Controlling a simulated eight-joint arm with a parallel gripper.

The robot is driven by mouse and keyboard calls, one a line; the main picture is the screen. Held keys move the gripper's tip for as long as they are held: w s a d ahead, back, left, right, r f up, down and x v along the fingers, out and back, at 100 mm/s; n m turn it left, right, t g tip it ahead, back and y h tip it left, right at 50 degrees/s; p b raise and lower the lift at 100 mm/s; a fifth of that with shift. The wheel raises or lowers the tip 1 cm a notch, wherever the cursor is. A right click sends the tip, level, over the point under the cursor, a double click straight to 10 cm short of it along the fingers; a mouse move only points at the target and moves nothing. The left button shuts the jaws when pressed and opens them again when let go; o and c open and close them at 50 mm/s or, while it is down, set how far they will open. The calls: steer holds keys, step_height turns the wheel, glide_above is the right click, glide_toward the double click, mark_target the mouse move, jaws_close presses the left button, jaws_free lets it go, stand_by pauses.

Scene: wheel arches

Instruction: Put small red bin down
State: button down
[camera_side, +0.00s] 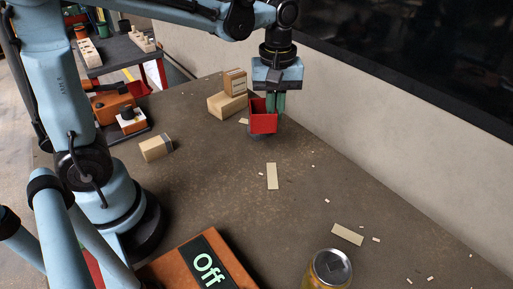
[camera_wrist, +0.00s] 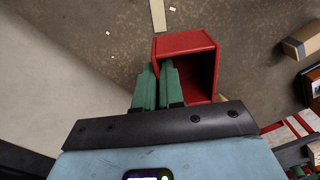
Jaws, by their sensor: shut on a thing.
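The small red bin (camera_side: 263,122) is in my gripper (camera_side: 276,104), near the back of the table in the side view. It looks to be just above the table, with a dark shadow beneath it; whether it touches cannot be told for sure. The brown table top (camera_side: 215,185) lies below.
Cardboard boxes (camera_side: 227,104) stand just left of the bin. Another small box (camera_side: 156,148) lies farther left. A wall runs behind.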

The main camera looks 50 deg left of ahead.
steer(key=s+a+n, duration=0.3)
steer(key=a+n, duration=0.3)
steer(key=a, duration=2.1)
steer(key=shift+n, duration=0.3)
steer(key=s+a+f, duration=0.1)
steer(key=a+f, duration=0.1)
steer(key=a, duration=0.1)
steer(key=s+a+f, duration=0.2)
steer(key=a+f, duration=0.1)
steer(key=a, duration=0.1)
steer(key=s+a+f, duration=0.1)
steer(key=a+f, duration=0.1)
steer(key=a, duration=0.2)
steer(key=shift+s+a+f, duration=0.1)
steer(key=shift+s+f, duration=0.05)
steer(key=shift+s, duration=0.1)
steer(key=shift+a+f, duration=0.25)
steer(key=shift+f, duration=1.95)
steer(key=shift+f, duration=0.1)
steer(key=c, duration=1.3)
jaws_free()
steer(key=shift+o, duration=0.2)
